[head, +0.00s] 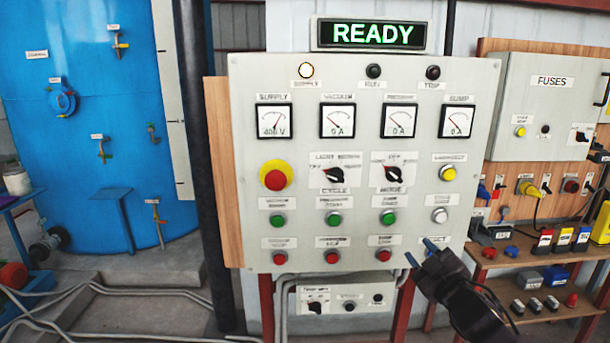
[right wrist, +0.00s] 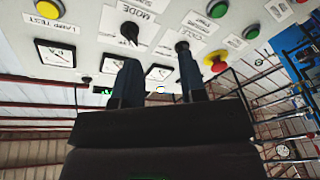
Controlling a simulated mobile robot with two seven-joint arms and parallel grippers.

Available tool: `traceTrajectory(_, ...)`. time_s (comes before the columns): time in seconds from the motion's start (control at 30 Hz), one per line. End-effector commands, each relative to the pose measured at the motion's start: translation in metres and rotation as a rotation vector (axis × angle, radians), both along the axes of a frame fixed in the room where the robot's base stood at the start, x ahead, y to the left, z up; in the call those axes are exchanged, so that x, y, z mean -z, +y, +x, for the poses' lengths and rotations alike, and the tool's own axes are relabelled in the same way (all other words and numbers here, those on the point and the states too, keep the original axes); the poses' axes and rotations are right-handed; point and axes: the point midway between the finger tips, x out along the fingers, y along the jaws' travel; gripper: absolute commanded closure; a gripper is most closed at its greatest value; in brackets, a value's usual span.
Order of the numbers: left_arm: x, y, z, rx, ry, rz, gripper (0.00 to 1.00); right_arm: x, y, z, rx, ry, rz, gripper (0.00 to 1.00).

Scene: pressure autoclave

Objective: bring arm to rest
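My right arm comes in from the lower right in the head view. My right gripper (head: 421,252) is in front of the lower right part of the grey control panel (head: 300,220). Its two blue-tipped fingers are apart with nothing between them. In the right wrist view the fingers of the right gripper (right wrist: 158,85) also stand apart and empty, with the panel's face beyond them, seen upside down. I cannot tell whether the fingertips touch the panel. My left arm and gripper are not in view.
A lit READY sign (head: 372,35) tops the panel. A red emergency button (head: 275,180) and black mode knob (head: 393,174) stick out of it. A fuse box (head: 540,110) and shelf (head: 535,258) with small parts stand right. A blue tank (head: 95,130) stands left.

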Motion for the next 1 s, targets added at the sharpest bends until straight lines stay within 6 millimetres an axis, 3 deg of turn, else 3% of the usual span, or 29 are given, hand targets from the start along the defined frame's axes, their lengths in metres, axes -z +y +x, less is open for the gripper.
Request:
traceTrajectory(0.03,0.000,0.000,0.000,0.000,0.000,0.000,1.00,0.022,0.000,-0.013,0.008,0.043,0.037,0.62)
traceTrajectory(0.2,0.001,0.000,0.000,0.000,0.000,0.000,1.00,0.090,-0.002,-0.060,0.049,0.187,0.157,0.62)
traceTrajectory(0.5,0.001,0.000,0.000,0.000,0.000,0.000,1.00,0.196,-0.012,-0.162,0.167,0.426,0.362,0.62)
traceTrajectory(0.8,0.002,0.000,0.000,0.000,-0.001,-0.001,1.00,0.276,-0.023,-0.274,0.324,0.624,0.499,0.62)
traceTrajectory(1.0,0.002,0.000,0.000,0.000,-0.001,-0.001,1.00,0.302,-0.026,-0.318,0.379,0.699,0.520,0.62)
